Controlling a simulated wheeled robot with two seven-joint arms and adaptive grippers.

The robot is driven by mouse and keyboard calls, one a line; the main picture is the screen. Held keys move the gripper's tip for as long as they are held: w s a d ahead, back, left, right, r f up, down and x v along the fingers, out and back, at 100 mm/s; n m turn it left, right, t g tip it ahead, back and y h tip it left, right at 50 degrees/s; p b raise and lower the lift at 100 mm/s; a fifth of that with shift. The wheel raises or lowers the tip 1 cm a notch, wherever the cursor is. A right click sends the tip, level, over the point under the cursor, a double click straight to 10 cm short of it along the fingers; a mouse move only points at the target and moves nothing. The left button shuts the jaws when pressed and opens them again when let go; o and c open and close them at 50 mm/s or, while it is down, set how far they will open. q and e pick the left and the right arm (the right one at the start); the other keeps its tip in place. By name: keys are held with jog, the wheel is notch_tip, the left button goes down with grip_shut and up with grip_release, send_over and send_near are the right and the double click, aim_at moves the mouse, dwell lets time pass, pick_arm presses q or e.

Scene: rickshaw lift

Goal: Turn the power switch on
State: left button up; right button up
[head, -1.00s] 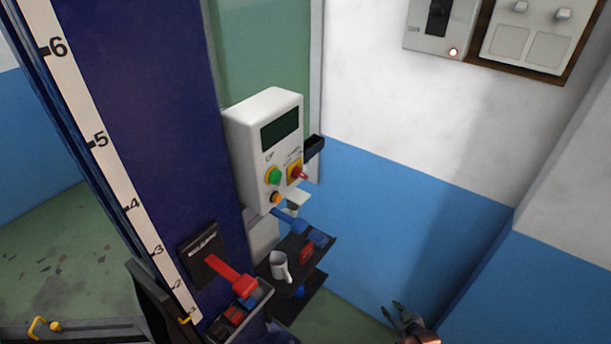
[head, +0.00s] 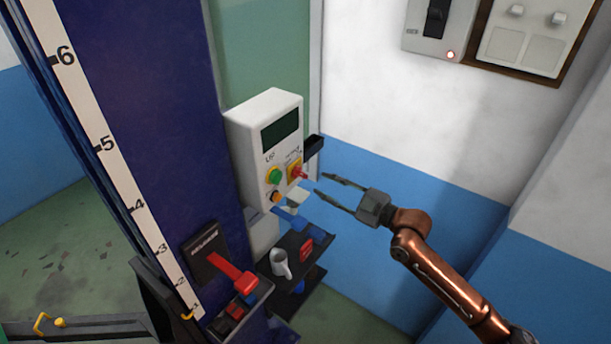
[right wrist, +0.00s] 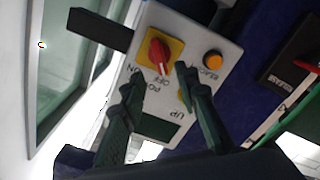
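The power switch (head: 298,172) is a red rotary knob on a yellow plate, on the right part of the white control box (head: 263,117). In the right wrist view the red knob (right wrist: 159,52) shows with ON and OFF lettering beside it; it lies beyond the fingertips, roughly between their lines. My right gripper (head: 317,191) is open and empty, just right of the box, its fingers pointing at it and apart from the knob. In the right wrist view its two dark fingers (right wrist: 158,80) are spread. My left gripper is not in view.
A green button (head: 274,175) and an orange button (head: 275,197) sit left of the switch. A black bracket (head: 313,146) juts out at the box's right. Below are shelves with a mug (head: 280,262), and a red lever (head: 232,272). Space before the blue wall is free.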

aim_at(304, 175)
jog(key=p+x, duration=0.1)
jog(key=x, duration=0.6)
jog(key=shift+r+p, duration=0.1)
jog(key=shift+p, duration=0.3)
jog(key=shift+w+a, duration=0.2)
jog(key=shift+a, duration=0.05)
jog(key=shift+c, duration=0.3)
grip_shut()
